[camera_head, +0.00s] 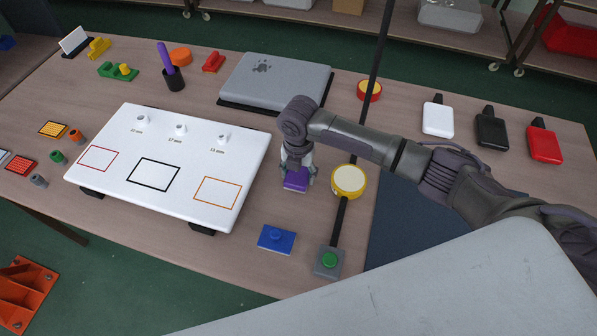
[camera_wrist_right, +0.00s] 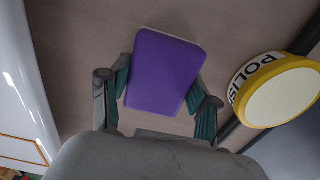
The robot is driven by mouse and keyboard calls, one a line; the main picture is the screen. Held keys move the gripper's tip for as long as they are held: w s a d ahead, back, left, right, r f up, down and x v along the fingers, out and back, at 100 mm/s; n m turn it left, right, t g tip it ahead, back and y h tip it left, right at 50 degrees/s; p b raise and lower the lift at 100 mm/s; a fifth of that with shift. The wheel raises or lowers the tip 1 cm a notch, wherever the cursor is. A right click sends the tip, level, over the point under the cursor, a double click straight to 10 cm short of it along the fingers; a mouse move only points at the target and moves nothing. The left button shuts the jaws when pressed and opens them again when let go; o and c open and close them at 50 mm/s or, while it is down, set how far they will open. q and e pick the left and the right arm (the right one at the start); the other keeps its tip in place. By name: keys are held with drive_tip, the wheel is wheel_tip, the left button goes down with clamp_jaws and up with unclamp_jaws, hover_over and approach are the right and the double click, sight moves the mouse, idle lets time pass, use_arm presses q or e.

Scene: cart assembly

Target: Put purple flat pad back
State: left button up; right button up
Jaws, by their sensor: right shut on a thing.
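The purple flat pad (camera_head: 296,180) is between the fingers of my right gripper (camera_head: 298,172), right of the white board. In the right wrist view the purple pad (camera_wrist_right: 165,72) fills the space between the two fingertips (camera_wrist_right: 160,98), and the gripper is shut on it. I cannot tell whether the pad touches the table under it. My left gripper is not in view.
A yellow round polish tin (camera_head: 348,181) stands just right of the gripper. A white board (camera_head: 150,160) with coloured outlines lies left, a grey case (camera_head: 275,82) behind.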

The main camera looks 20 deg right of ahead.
drive_tip(key=o, duration=1.1)
drive_tip(key=shift+f, duration=0.1)
wheel_tip(320, 180, up, 12)
drive_tip(key=shift+r+b, duration=0.2)
drive_tip(key=shift+b, duration=0.2)
drive_tip(key=shift+s+f, duration=0.1)
